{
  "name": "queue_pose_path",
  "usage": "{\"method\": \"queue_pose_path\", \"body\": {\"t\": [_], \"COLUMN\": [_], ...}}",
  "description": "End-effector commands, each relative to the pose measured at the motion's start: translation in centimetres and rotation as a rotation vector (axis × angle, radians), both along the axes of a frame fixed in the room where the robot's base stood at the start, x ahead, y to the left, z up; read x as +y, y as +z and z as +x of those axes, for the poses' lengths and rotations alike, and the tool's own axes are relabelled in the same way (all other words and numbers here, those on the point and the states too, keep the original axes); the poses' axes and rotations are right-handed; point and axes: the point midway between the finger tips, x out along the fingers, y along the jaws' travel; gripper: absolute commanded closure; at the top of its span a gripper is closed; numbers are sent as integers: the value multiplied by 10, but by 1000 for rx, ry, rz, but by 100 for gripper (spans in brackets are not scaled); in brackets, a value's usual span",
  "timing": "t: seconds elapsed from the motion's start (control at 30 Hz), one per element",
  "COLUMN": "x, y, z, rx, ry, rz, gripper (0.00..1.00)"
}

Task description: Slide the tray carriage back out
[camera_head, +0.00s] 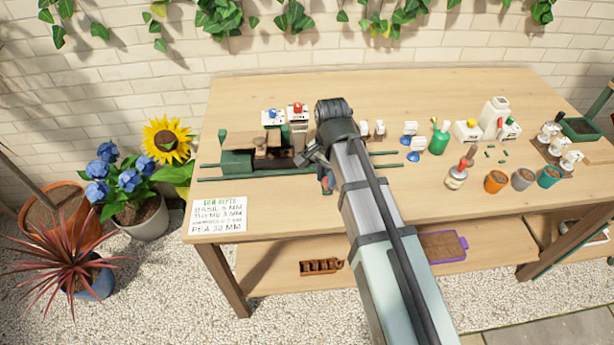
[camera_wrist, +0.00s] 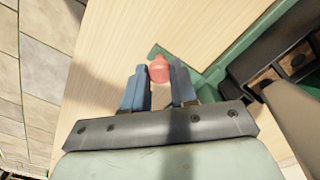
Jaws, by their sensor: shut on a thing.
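The tray carriage sits on long green rails (camera_head: 375,167) at the left of the bench, partly hidden behind my arm. In the wrist view a dark tray with cells (camera_wrist: 262,76) shows at the right, beside a green bar (camera_wrist: 228,62). My gripper (camera_head: 326,182) is low at the front rail. In the wrist view my gripper (camera_wrist: 159,80) is shut on a rounded red knob (camera_wrist: 159,67), which sits between the fingertips. A green piece shows just behind the knob. How the knob joins the carriage is hidden.
A green block with a brown top (camera_head: 238,160) stands at the rails' left end, with two dispensers (camera_head: 297,115) behind. A seed-depth card (camera_head: 217,216) lies front left. Bottles and small pots (camera_head: 496,181) stand at the right.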

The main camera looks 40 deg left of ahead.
Motion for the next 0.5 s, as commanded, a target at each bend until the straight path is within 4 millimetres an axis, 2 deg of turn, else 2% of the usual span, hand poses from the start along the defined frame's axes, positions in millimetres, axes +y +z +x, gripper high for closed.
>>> {"method": "queue_pose_path", "body": {"t": [0.03,0.2,0.5], "x": [-12,-46,-99], "y": [0,0,0], "z": [12,46,99], "rx": [-1,-1,-1], "ry": [-6,-6,-5], "rz": [-1,-1,-1], "gripper": [100,100,100]}}
